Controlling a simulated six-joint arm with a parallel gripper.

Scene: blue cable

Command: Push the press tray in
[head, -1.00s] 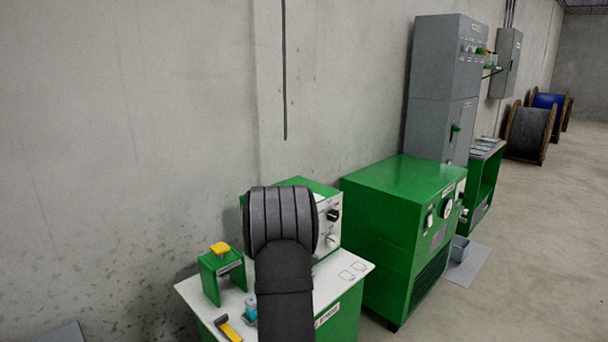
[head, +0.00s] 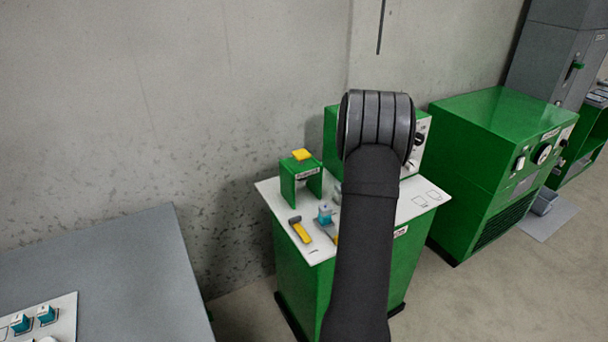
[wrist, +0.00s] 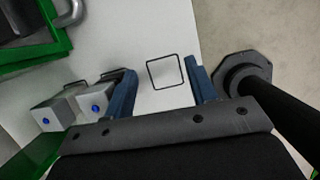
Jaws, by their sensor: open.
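A small green press-like stand with a yellow top (head: 301,177) stands at the back left of the white bench top (head: 272,190) in the head view. I cannot make out a press tray for certain in either view. In the wrist view my gripper (wrist: 163,74) has its two blue fingers wide apart, with bare white top and a black square outline between them. It holds nothing. Two grey blocks with blue dots, one (wrist: 53,113) and another (wrist: 96,105), sit left of the fingers. In the head view my arm hides the gripper.
A green box with knobs (head: 332,135) stands behind my arm. A yellow-handled tool (head: 300,230) and a small blue item (head: 325,213) lie near the bench's front left. A large green cabinet (head: 490,140) stands right; a grey table (head: 110,260) is at lower left.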

